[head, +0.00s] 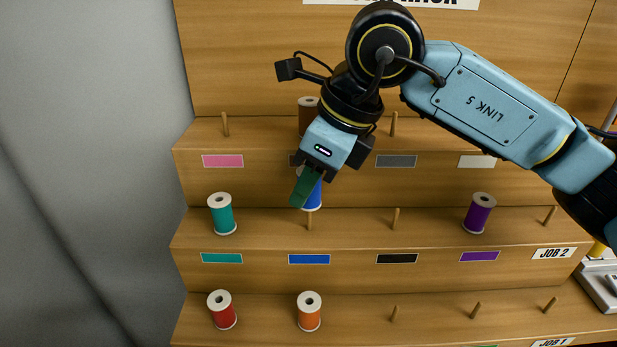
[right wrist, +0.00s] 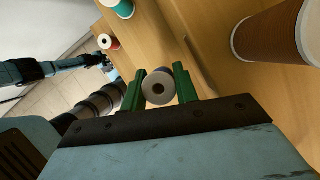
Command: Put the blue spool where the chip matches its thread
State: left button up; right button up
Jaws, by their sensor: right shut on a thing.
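The blue spool (head: 312,196) is in my right gripper (head: 305,188), whose green fingers are shut on it. In the head view its lower end shows just above a bare peg (head: 310,222) on the middle step, over the blue chip (head: 309,259). The fingers hide part of the spool. In the right wrist view the spool (right wrist: 158,87) sits between the green fingers, its pale holed end toward the camera. My left gripper is not in the head view; an arm of mine shows small at the left of the right wrist view, its fingers unclear.
The middle step holds a teal spool (head: 221,214) and a purple spool (head: 480,213), with a free peg (head: 395,218) over the black chip (head: 397,258). A brown spool (head: 308,113) stands behind my gripper. Red (head: 221,310) and orange (head: 309,312) spools stand below.

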jog(key=shift+b, duration=0.5)
dwell(1.2)
jog(key=shift+f+b, duration=1.3)
jog(key=shift+f, duration=0.05)
dwell(0.7)
jog(key=o, duration=1.3)
jog(key=shift+o, duration=1.2)
jog(key=shift+s, duration=0.15)
jog(key=shift+r, duration=0.1)
jog(key=shift+c, duration=0.7)
jog(key=shift+w+d+r, duration=0.1)
jog(key=shift+w+r, duration=0.05)
jog(key=shift+w, duration=0.05)
